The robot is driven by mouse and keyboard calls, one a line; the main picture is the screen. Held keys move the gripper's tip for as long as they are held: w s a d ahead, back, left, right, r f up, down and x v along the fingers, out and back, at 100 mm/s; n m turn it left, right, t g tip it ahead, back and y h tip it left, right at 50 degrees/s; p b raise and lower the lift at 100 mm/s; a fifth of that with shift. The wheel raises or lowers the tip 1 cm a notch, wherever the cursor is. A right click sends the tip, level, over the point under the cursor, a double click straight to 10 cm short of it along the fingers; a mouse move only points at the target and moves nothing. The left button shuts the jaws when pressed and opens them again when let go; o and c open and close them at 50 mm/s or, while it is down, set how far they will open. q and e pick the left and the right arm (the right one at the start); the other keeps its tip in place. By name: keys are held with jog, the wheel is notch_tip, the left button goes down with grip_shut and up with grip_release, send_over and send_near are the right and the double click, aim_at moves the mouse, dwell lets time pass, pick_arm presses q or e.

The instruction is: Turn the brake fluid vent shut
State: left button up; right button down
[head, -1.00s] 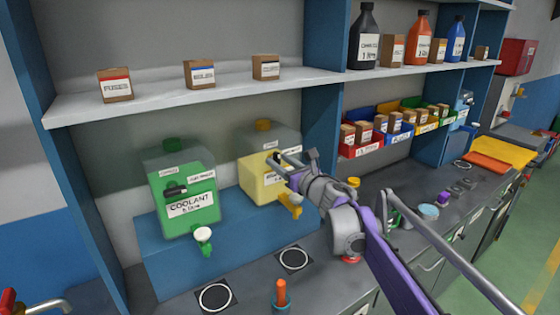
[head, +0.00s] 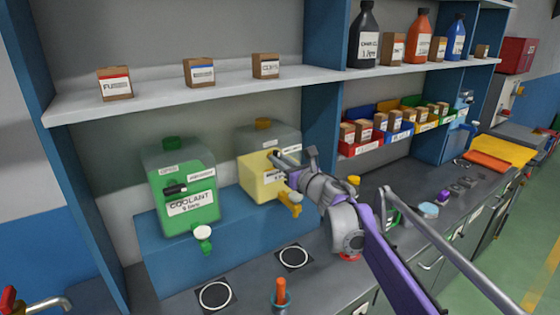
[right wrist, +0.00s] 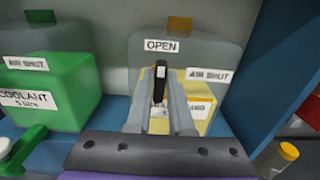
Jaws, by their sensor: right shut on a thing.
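The brake fluid tank (head: 258,182) is the translucent container with yellow fluid at the back of the bench; it also shows in the right wrist view (right wrist: 201,122). Its vent (right wrist: 160,77) is a black lever standing upright, pointing at the OPEN label (right wrist: 163,46). The AIR SHUT label (right wrist: 209,76) is to the right of it. My right gripper (head: 280,159) is at the tank front. In the right wrist view its fingers (right wrist: 161,92) are shut on the lever, one on each side. The lever's lower part is partly hidden. My left gripper is out of view.
A green coolant tank (head: 184,198) stands to the left on the same blue step (head: 165,250). A yellow tap (head: 291,203) sticks out below my right gripper. A shelf (head: 170,88) with small boxes runs above. A blue upright (head: 322,110) stands to the right.

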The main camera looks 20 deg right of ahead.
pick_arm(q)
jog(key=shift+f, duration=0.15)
pick_arm(e)
jog(key=shift+m, duration=0.3)
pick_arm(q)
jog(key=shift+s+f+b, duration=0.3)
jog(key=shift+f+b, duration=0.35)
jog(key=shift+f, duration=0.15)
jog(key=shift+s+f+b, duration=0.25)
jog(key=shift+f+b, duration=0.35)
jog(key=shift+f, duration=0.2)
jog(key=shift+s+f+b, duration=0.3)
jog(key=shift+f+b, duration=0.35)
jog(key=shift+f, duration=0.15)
pick_arm(e)
jog(key=shift+d+f+m, duration=0.1)
jog(key=shift+m, duration=2.75)
jog(key=shift+d+f+m, duration=0.1)
jog(key=shift+f+m, duration=0.05)
jog(key=shift+m, duration=2.65)
jog(key=shift+d+f+m, duration=0.1)
jog(key=shift+m, duration=2.75)
jog(key=c, duration=0.8)
grip_release()
jog(key=shift+c, duration=0.2)
